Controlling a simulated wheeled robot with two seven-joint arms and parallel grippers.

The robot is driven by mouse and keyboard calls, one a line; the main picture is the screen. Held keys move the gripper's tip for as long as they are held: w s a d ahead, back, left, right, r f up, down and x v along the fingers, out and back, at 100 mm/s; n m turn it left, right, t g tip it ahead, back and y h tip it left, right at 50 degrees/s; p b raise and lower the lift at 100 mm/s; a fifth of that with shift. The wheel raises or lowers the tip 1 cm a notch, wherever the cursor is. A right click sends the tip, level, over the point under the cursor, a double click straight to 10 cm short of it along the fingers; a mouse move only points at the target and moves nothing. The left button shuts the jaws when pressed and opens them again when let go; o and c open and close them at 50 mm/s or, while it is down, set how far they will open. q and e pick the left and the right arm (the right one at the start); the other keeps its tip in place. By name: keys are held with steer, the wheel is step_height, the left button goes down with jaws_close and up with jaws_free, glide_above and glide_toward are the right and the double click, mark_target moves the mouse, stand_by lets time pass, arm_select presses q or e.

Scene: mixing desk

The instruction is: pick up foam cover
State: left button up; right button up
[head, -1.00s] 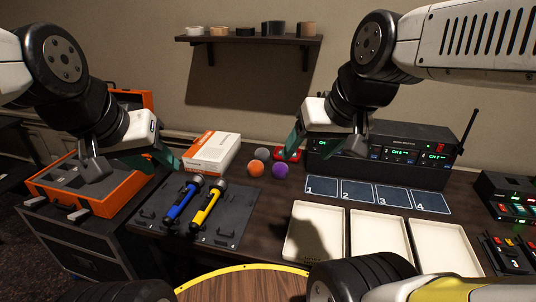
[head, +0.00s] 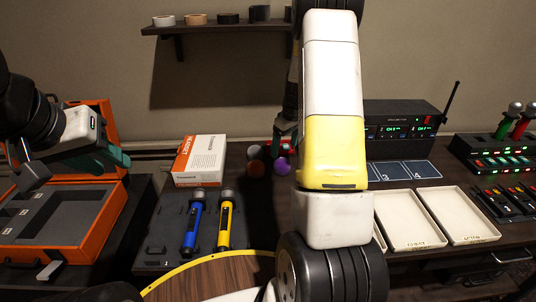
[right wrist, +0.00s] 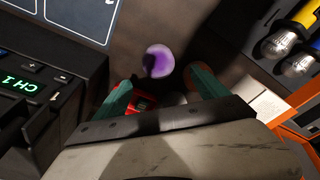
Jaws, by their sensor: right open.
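Three foam cover balls lie on the desk in the head view: a purple one (head: 282,165), an orange one (head: 256,167) and a grey one (head: 254,152) behind it. My right gripper (head: 285,137) is over the desk just behind the purple ball, partly hidden by my own arm. In the right wrist view, my open right gripper (right wrist: 162,94) points down with the purple ball (right wrist: 159,62) near its fingertips, not gripped. The orange ball (right wrist: 197,74) is partly behind one finger. My left gripper (head: 112,155) is at the left, by the orange case; its opening is unclear.
A headset box (head: 200,160) stands left of the balls. A mat (head: 163,232) holds a blue microphone (head: 193,225) and a yellow one (head: 226,220). A receiver rack (head: 400,118), numbered pads (head: 421,169) and cream trays (head: 408,222) are at the right. An orange case (head: 95,235) stands at the left.

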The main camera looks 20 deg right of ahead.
mark_target(283, 159)
steer(key=f, duration=0.6)
steer(key=w+f, duration=0.1)
steer(key=f, duration=0.2)
steer(key=shift+a, duration=0.1)
steer(key=c, duration=1.4)
steer(key=shift+r, duration=0.15)
